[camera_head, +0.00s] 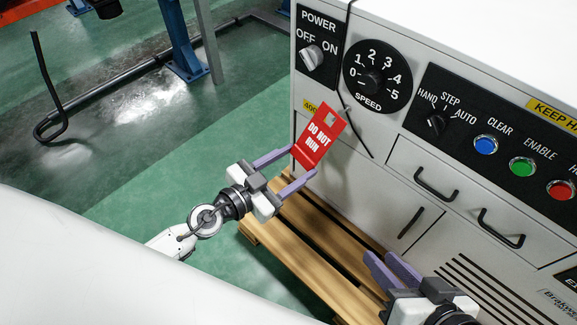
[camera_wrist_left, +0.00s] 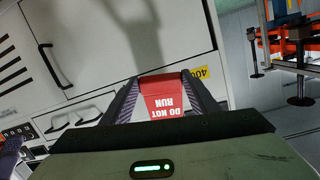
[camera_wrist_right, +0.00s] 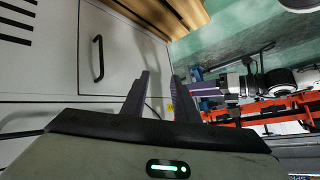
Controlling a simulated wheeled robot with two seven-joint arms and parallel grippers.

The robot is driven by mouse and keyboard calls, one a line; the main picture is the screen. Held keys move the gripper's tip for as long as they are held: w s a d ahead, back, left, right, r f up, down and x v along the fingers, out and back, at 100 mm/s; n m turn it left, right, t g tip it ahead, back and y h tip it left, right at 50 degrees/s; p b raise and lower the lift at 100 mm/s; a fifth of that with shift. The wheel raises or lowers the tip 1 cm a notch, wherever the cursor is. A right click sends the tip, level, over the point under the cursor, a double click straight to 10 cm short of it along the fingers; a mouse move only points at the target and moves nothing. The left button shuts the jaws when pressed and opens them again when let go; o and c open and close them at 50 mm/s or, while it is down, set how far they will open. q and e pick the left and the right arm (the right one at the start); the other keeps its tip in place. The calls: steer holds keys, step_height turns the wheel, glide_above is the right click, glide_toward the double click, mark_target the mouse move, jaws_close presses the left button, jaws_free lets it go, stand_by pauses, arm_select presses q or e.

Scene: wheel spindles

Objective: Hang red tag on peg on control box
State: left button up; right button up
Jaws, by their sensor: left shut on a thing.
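The red tag (camera_head: 318,135), printed "DO NOT RUN", has a square hole near its upper end. My left gripper (camera_head: 299,163) is shut on the tag's lower end. The tag is tilted, its upper end pointing up and right, in front of the control box (camera_head: 372,125). In the left wrist view the tag (camera_wrist_left: 165,98) sits between the two fingers. What looks like a small peg (camera_head: 346,108) shows just right of the tag's top, below the speed dial; I cannot tell their gap in depth. My right gripper (camera_head: 377,256) is open and empty at the lower front of the box.
A black cable (camera_head: 346,45) hangs down the box front past the peg area. The power switch (camera_head: 311,55), speed dial (camera_head: 372,79) and drawer handles (camera_head: 435,185) stick out nearby. A wooden pallet (camera_head: 300,240) lies below.

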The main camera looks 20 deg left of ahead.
mark_target(299, 162)
arm_select(q)
steer(key=shift+x, duration=0.85)
steer(key=shift+w+d+f, duration=0.1)
steer(key=shift+w+f, duration=0.05)
steer(key=shift+w, duration=0.35)
steer(key=shift+w+d+f, duration=0.1)
steer(key=shift+w+f, duration=0.05)
steer(key=shift+f, duration=0.05)
arm_select(e)
steer(key=shift+w+a+r, duration=0.1)
steer(key=shift+r, duration=0.1)
